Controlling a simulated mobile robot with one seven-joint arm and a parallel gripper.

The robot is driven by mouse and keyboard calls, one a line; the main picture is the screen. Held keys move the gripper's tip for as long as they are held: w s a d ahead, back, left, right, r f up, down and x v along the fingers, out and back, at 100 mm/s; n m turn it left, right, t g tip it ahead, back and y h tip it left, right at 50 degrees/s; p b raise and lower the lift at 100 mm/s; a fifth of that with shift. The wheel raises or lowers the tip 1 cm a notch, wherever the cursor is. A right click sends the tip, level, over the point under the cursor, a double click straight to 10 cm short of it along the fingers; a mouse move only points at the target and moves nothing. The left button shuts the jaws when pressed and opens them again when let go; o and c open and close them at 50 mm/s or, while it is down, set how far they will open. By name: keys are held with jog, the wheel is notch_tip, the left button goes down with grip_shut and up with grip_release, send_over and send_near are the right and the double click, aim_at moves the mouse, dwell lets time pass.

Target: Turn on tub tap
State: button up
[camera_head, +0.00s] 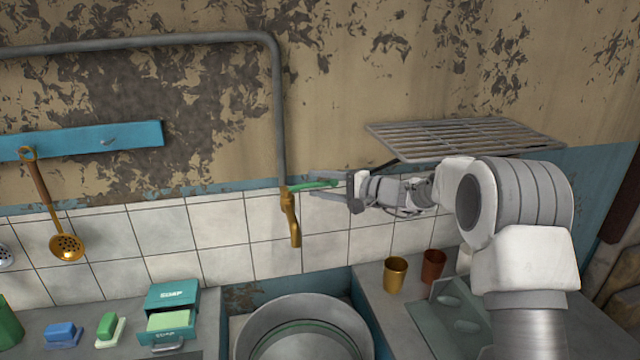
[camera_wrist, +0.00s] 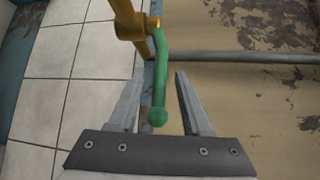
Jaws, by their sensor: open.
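The tub tap (camera_head: 291,216) is a brass spout at the lower end of a grey wall pipe, with a green lever handle (camera_head: 315,187) pointing right. In the wrist view the brass tap body (camera_wrist: 133,22) is at the top, and the green handle (camera_wrist: 160,75) runs down from it to a rounded end. My gripper (camera_head: 325,188) is at the handle from the right. In the wrist view my gripper (camera_wrist: 158,92) is open, with one finger on each side of the handle and visible gaps to both. A metal tub (camera_head: 305,325) stands below the spout. No water shows.
A wire rack (camera_head: 465,137) is on the wall above my arm. A gold cup (camera_head: 395,274) and a brown cup (camera_head: 433,265) stand on the right counter. A soap box (camera_head: 172,310) is on the left counter. A ladle (camera_head: 66,245) hangs at left.

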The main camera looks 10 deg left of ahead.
grip_shut()
dwell(1.4)
